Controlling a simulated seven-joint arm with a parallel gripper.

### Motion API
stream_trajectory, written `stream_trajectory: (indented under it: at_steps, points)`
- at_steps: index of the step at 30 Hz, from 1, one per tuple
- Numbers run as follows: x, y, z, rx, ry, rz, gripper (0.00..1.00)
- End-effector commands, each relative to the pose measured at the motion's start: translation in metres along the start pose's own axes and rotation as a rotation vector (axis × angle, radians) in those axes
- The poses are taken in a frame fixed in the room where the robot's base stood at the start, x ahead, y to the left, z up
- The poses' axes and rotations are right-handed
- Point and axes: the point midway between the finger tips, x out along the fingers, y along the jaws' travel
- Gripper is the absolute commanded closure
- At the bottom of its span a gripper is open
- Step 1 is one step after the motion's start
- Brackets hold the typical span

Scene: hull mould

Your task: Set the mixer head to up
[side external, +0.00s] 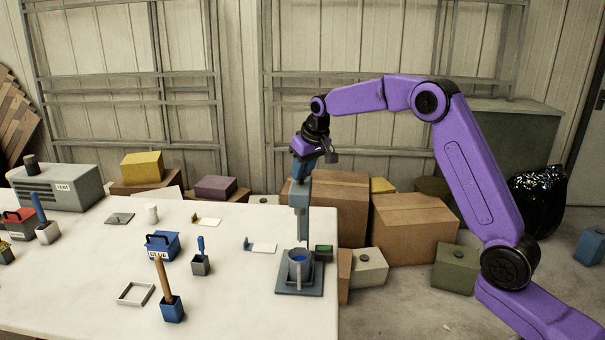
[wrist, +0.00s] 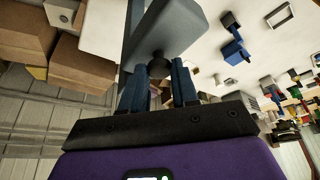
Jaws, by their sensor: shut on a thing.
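The mixer stands at the right edge of the white table in the side view, with a dark flat base (side external: 313,290). Its grey-blue upper part, which I take for the mixer head (side external: 299,190), stands tall over a grey cup (side external: 299,270) with blue contents. In the wrist view the grey-blue mixer part (wrist: 178,35) carries a dark round knob (wrist: 158,58). My gripper (side external: 300,152) is at the top of the mixer. In the wrist view its blue fingers (wrist: 161,72) are on either side of the knob, shut on it. The head's hinge cannot be made out.
A blue toolbox (side external: 162,245), a blue pot with a wooden handle (side external: 172,308) and a grey pot (side external: 201,265) stand left. Cardboard boxes (side external: 412,228) are on the floor beyond the table's right edge.

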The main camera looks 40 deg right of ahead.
Motion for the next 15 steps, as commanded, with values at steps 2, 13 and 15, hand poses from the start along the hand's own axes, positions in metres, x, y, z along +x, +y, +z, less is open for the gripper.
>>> stream_trajectory:
  at_steps: [2,13,15]
  points:
    - [-0.0069,-0.0004,-0.0046,0.0,0.017,-0.001,0.64]
    - [-0.0047,-0.0002,-0.0028,0.0,0.011,0.0,0.46]
    - [-0.0076,-0.0001,-0.0028,0.0,0.011,0.0,0.46]
